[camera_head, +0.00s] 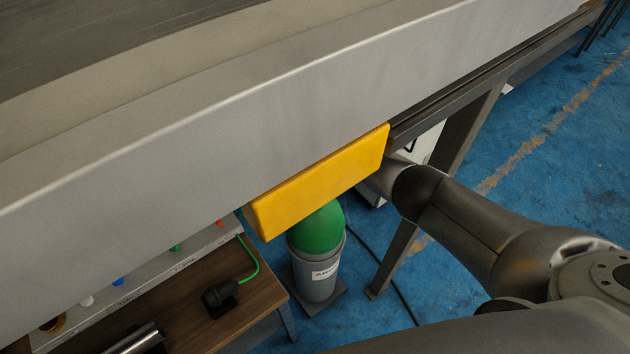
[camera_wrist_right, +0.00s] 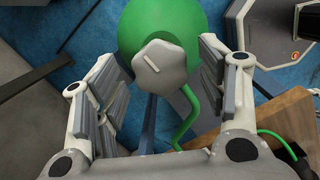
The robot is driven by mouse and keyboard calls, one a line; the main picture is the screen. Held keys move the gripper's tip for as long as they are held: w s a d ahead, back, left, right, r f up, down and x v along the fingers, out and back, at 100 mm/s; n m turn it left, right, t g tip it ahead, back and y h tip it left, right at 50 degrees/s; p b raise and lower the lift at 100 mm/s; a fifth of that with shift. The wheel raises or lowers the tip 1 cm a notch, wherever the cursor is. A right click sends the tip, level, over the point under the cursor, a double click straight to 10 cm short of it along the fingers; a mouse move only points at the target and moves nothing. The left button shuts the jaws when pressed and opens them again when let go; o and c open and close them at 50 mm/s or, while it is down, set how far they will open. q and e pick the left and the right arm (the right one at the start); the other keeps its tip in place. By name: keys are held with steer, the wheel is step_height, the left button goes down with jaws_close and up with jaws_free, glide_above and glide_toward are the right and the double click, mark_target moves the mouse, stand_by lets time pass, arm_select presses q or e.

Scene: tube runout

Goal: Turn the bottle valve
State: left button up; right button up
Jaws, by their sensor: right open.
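The gas bottle (camera_head: 316,275) stands upright on the floor under the yellow block, a grey cylinder with a green domed top (camera_head: 320,230) and a label. In the right wrist view its green top (camera_wrist_right: 185,20) fills the upper middle. My right gripper (camera_wrist_right: 159,56) is open, one finger on each side of the knob, with gaps on both sides. In the head view my right arm reaches in from the right and its gripper is hidden behind the yellow block. My left gripper is not in view.
A yellow block (camera_head: 320,185) on the long grey beam (camera_head: 230,120) overhangs the bottle. A wooden table (camera_head: 180,310) with a black device and green cable stands left of it. A green hose (camera_wrist_right: 190,118) runs below the knob. Blue floor is open at right.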

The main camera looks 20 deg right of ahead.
step_height(320, 180, up, 2)
steer(key=shift+r+p, duration=0.15)
steer(key=shift+p, duration=0.75)
step_height(320, 180, up, 2)
steer(key=shift+r+p, duration=0.1)
steer(key=shift+p, duration=0.25)
steer(key=shift+r, duration=0.75)
steer(key=shift+r, duration=0.1)
step_height(320, 180, up, 12)
steer(key=a, duration=0.2)
steer(key=shift+f, duration=0.2)
